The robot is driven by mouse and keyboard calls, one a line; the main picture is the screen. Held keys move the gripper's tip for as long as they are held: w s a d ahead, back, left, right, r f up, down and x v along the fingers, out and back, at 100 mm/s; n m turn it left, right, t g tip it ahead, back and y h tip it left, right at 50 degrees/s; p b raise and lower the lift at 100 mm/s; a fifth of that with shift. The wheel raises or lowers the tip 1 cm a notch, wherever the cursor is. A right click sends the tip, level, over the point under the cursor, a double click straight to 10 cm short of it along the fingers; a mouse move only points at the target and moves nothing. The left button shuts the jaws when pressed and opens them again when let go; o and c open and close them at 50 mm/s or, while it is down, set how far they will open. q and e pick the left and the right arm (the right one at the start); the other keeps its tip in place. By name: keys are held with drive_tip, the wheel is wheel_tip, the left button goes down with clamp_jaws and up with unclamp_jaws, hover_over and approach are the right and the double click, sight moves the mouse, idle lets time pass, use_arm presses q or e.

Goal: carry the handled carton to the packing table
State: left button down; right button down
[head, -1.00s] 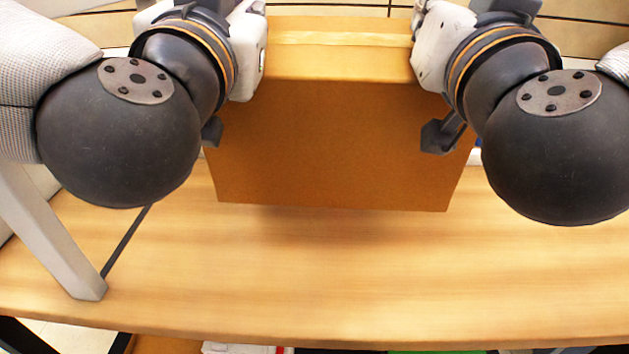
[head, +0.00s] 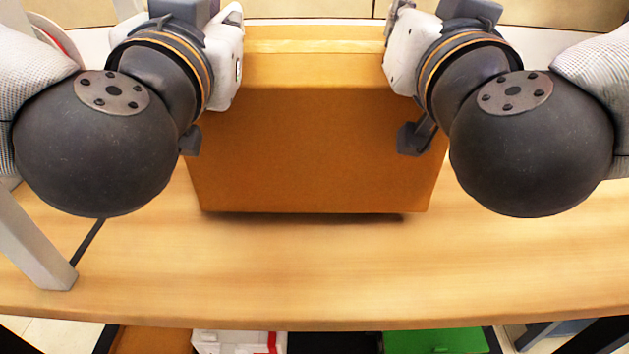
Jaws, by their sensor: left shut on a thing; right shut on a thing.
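The handled carton (head: 315,150) is a brown cardboard box with a pale tape strip along its top, in the middle of the head view. It is upright between my two grippers. My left gripper (head: 191,138) is shut on its left side and my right gripper (head: 412,138) is shut on its right side. The handles and the gripped spots are hidden behind my wrists. The carton is over a light wooden table (head: 300,270). A narrow dark shadow lies right under its lower edge; I cannot tell whether it touches the top.
The tabletop in front of the carton is clear. Below the front edge are a white box with a red stripe (head: 238,342) and a green item (head: 435,342).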

use_arm(q)
drive_tip(key=c, duration=1.7)
unclamp_jaws()
drive_tip(key=shift+f, duration=0.1)
use_arm(e)
drive_tip(key=c, duration=1.7)
unclamp_jaws()
use_arm(q)
drive_tip(key=o, duration=0.8)
drive_tip(key=shift+a, duration=0.1)
wheel_tip(320, 180, up, 10)
drive_tip(key=shift+f, duration=0.1)
use_arm(e)
drive_tip(key=o, duration=0.8)
